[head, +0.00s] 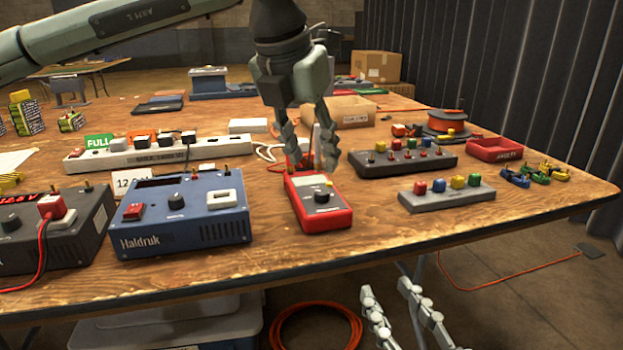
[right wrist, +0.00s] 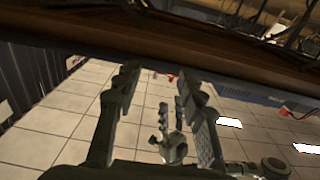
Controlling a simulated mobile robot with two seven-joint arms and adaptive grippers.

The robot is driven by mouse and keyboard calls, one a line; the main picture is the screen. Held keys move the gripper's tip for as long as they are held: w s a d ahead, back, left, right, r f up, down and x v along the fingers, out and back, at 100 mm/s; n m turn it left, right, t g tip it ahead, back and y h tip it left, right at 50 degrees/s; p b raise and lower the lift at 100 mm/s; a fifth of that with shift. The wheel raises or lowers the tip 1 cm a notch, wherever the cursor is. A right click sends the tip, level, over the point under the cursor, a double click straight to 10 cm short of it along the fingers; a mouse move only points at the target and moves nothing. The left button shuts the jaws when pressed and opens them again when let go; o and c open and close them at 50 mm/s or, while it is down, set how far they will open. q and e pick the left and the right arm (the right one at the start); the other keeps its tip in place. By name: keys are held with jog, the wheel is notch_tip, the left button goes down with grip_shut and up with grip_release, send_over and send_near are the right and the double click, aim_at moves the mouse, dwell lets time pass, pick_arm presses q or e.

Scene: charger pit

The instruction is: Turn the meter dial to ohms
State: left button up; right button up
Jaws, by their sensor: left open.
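The red meter (head: 337,218) lies on the table near its front edge, with a dark face and a black round dial (head: 322,196). Where the dial's pointer is set is too small to read. My left gripper (head: 311,164) points down, open, over the far end of the meter. Its fingers are apart and cover part of the meter's far end; nothing shows between them. The dial is in view just nearer than the fingertips. My right gripper (head: 400,288) is below the table's front edge, open and empty; its spread fingers also show in the right wrist view (right wrist: 156,82).
A blue Haldruk power supply (head: 185,236) stands left of the meter, with a white power strip (head: 130,157) behind. A grey block with coloured knobs (head: 447,198) and a dark terminal box (head: 403,165) stand to the right. Bare table lies between meter and grey block.

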aim_at(321, 192)
pick_arm(q)
jog(key=shift+w+f, duration=0.2)
jog(key=shift+f, duration=0.2)
jog(key=x, duration=0.6)
jog(key=shift+d+f, duration=0.1)
jog(key=shift+f, duration=0.1)
pick_arm(e)
jog(key=shift+s+a+r+t+y, duration=0.1)
jog(key=shift+a+r+t+y, duration=0.1)
jog(key=shift+r, duration=0.2)
jog(key=shift+s+a+r+t+y, duration=0.1)
jog(key=shift+r+t, duration=0.1)
jog(key=shift+r, duration=0.2)
pick_arm(q)
jog(key=shift+w, duration=0.1)
grip_shut()
